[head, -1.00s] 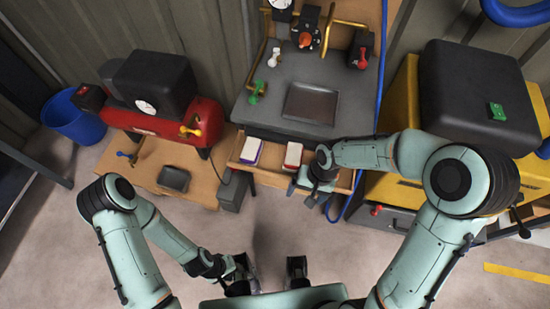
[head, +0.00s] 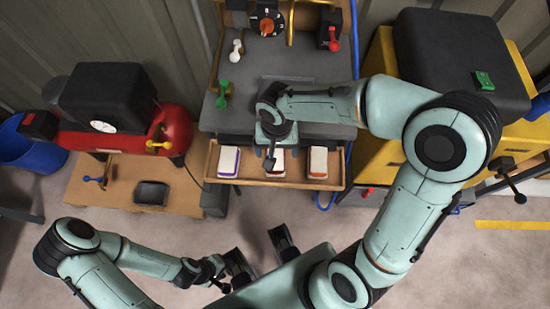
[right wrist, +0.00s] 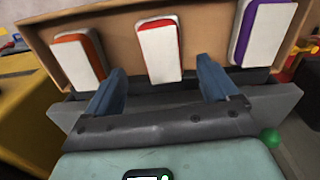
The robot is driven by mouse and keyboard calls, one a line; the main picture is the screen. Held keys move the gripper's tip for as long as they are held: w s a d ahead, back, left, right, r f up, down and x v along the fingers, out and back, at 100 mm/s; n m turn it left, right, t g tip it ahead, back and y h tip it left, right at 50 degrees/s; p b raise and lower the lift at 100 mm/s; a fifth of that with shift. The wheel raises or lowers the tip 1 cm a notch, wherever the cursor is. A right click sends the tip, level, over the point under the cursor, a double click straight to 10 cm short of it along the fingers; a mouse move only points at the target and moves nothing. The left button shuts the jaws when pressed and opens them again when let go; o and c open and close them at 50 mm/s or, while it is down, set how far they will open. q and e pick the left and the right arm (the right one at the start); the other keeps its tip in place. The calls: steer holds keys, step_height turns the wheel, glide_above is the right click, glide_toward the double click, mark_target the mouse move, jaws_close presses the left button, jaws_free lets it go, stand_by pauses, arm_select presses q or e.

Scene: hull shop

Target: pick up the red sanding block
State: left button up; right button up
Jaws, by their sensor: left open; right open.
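The red sanding block (right wrist: 158,50), white-faced with red edges, lies in the shallow wooden tray between two similar blocks. In the head view the red sanding block (head: 278,168) is partly hidden by my right gripper (head: 271,160), which is over the tray. In the right wrist view the two fingers of my right gripper (right wrist: 161,88) are spread apart, with the block ahead of and between their tips; nothing is between the pads. My left gripper (head: 218,272) is low near my base, open, away from the tray.
A purple-edged block (head: 229,162) and an orange-edged block (head: 318,162) flank the red one in the wooden tray (head: 206,172). The grey bench machine (head: 222,118) with knobs stands behind. A red compressor (head: 125,138) is at left, a yellow cabinet (head: 372,150) at right.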

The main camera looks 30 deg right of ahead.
step_height(320, 180, down, 6)
steer(key=shift+w+a+r+b, duration=0.1)
steer(key=shift+w+r+b, duration=0.05)
steer(key=shift+b, duration=0.2)
steer(key=shift+c, duration=0.3)
steer(key=c, duration=1)
steer(key=shift+r, duration=0.1)
